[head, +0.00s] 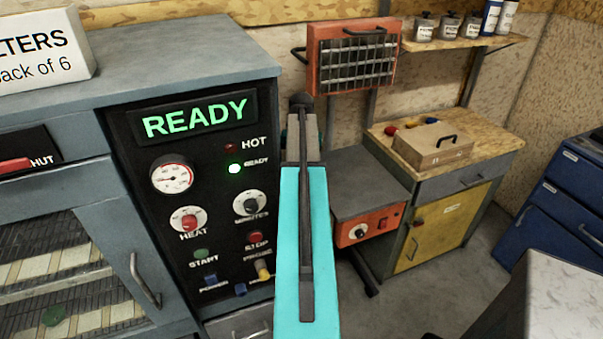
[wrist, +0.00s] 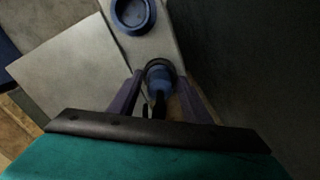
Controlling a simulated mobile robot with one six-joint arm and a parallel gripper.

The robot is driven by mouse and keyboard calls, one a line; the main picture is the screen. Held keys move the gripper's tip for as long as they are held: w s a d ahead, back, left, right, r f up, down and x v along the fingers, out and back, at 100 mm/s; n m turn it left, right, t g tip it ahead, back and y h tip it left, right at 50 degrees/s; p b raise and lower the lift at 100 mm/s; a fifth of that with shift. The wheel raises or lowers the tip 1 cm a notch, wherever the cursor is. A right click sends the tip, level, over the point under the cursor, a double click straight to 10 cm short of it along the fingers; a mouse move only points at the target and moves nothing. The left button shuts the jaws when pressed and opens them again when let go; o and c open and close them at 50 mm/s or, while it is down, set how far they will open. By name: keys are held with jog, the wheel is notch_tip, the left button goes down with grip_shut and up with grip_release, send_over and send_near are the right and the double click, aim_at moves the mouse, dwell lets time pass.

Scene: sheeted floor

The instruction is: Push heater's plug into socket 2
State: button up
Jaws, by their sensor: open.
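In the wrist view my gripper (wrist: 160,79) is open, with one dark finger on each side of a blue plug (wrist: 158,84) with a black end. The plug stands at a round dark opening on a pale strip (wrist: 153,45); how deep it sits cannot be told. Another blue round socket (wrist: 133,13) is on the same strip, farther up the picture. No socket number is readable. In the head view an orange unit with a grille (head: 352,62) looks like the heater. My arm hides the middle there, and neither plug nor sockets can be made out.
A grey cabinet with a READY panel (head: 197,114) stands at the left. Blue drawers (head: 565,205) stand at the far right. In the wrist view a pale flat surface (wrist: 75,70) lies left of the strip.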

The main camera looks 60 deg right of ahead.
jog(key=c, duration=0.9)
jog(key=shift+o, duration=0.2)
jog(key=shift+r+p, duration=1.6)
jog(key=shift+r, duration=0.7)
jog(key=shift+r+p, duration=1.3)
jog(key=shift+r, duration=0.7)
jog(key=o, duration=0.6)
jog(key=shift+c, duration=0.2)
jog(key=c, duration=0.5)
